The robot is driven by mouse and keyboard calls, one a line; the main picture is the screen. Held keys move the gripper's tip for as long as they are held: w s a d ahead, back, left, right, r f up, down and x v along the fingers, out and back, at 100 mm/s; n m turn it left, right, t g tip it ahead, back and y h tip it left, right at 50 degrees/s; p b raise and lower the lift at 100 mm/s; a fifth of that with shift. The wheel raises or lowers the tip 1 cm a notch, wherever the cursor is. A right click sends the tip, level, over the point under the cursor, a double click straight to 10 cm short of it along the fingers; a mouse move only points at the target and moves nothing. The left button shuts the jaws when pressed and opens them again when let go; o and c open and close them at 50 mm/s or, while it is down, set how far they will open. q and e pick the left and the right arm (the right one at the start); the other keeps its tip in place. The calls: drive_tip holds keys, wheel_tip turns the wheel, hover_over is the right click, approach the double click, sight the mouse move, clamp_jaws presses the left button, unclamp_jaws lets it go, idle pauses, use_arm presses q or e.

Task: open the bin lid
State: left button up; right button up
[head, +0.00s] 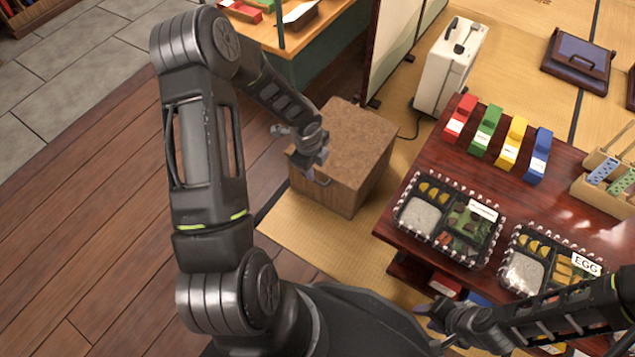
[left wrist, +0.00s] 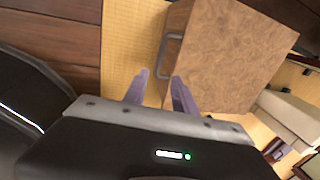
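The bin appears to be the wooden box (head: 352,180) standing on the floor in the middle of the head view. Its flat, brown speckled lid (head: 350,133) is shut. In the left wrist view, a grey U-shaped handle (left wrist: 170,55) sticks out from the side of the box near the lid (left wrist: 225,50). My left gripper (head: 312,160) is at the box's left side by the handle. In the wrist view its fingers (left wrist: 160,84) are apart and empty, just short of the handle. My right gripper (head: 432,325) is empty, its fingers apart, near the low table's front left corner.
The low red table (head: 400,222) on the right carries bento boxes (head: 450,218) and several coloured blocks (head: 511,144). A white case (head: 450,65) stands behind the bin, with a cable on the mat. A wooden desk (head: 320,22) is at the back. Wood floor (head: 90,215) lies clear on the left.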

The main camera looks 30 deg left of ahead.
sight(318, 182)
use_arm(q)
drive_tip(key=f+b, duration=0.1)
drive_tip(key=f, duration=0.1)
drive_tip(key=w+f+b, duration=0.1)
drive_tip(key=f, duration=0.2)
drive_tip(key=f+b, duration=0.2)
drive_tip(key=shift+w+f, duration=0.15)
drive_tip(key=shift+f, duration=0.25)
drive_tip(key=shift+c, duration=0.2)
clamp_jaws()
idle(1.0)
